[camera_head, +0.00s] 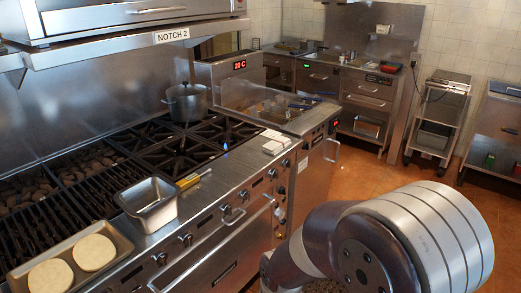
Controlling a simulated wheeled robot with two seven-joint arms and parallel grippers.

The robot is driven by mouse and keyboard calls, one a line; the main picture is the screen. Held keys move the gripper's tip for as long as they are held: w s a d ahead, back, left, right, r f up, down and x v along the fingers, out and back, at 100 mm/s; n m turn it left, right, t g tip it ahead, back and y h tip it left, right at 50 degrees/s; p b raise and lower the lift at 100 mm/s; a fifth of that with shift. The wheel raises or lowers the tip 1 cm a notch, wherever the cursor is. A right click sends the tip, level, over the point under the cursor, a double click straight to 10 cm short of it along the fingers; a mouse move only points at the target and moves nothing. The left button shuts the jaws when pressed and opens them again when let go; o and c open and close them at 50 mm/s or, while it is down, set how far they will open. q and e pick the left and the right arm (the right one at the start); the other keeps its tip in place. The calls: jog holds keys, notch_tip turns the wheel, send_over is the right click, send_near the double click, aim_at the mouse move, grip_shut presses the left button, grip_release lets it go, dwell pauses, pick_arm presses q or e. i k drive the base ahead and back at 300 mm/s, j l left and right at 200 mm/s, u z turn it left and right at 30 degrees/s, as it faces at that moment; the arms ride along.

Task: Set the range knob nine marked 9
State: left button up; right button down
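The range (215,190) runs along the left with a row of dark knobs on its steel front panel. Knobs show at the near end (161,259), beside it (186,240), in the middle (226,209) and toward the far end (272,174). Their number marks are too small to read, so I cannot tell which is knob nine. My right arm (400,245) fills the lower right, with a grey banded link in front of the floor. Its gripper is hidden or out of frame. My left gripper is not in view.
A pot (187,102) stands on the back burners. A steel pan (149,203) and a tray (112,237) with two round buns sit near the grill. Oven handles jut from the front. A fryer (270,105) adjoins the range. Orange floor (375,172) is open beyond my arm.

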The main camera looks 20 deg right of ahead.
aim_at(274, 174)
jog(key=z, duration=0.95)
jog(key=i+l+u, duration=0.15)
jog(key=l, duration=0.2)
jog(key=i+l+u, duration=0.25)
jog(key=l, duration=0.45)
jog(key=i, duration=0.1)
